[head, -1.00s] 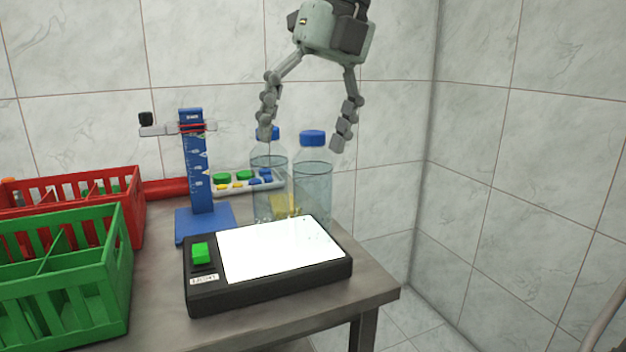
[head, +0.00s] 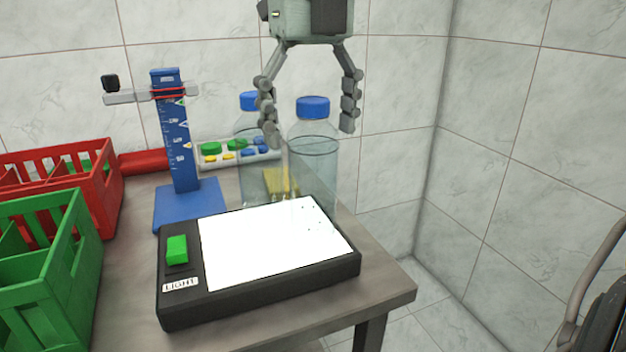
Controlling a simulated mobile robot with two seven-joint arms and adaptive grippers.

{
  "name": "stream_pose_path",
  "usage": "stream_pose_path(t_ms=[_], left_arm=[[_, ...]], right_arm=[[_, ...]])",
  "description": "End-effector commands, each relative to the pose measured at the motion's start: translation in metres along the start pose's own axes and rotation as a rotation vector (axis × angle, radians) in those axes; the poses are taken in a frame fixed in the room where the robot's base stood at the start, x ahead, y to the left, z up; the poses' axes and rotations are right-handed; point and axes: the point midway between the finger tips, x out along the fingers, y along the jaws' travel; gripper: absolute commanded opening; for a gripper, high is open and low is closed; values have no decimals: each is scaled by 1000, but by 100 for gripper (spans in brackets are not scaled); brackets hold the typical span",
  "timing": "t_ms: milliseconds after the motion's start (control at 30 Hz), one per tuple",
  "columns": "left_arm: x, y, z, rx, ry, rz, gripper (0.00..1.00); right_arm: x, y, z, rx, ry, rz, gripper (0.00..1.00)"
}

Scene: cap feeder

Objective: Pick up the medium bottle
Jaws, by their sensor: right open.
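Two clear bottles with blue caps stand upright behind the light box. The right-hand bottle (head: 313,158) is nearer and looks larger. The left-hand bottle (head: 250,150) stands behind it and is partly hidden by a finger; I cannot tell for sure which is the medium one. My right gripper (head: 310,130) is open and comes down from above. Its fingers hang to either side of the right-hand bottle's cap and neck, and I see no clear contact. My left gripper is not in view.
A black light box (head: 265,295) with a lit white panel and green button stands in front of the bottles. A blue measuring stand (head: 177,140), red crate (head: 100,195), green crate (head: 60,245) and cap tray (head: 240,157) are to the left. The table (head: 395,285) ends at right.

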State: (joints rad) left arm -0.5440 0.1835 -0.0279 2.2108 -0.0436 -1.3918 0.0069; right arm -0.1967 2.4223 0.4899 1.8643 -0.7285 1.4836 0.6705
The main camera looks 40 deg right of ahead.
Motion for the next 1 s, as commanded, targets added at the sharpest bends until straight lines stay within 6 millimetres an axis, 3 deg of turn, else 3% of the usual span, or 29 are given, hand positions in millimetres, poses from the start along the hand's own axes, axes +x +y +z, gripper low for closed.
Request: stream_pose_path(t_ms=[233,500,1000], left_arm=[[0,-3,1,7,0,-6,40],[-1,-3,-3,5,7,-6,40],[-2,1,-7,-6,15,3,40]], right_arm=[[37,-3,0,0,3,1,82],[42,-3,1,1,-1,2,81],[42,-3,1,1,-1,1,19]])
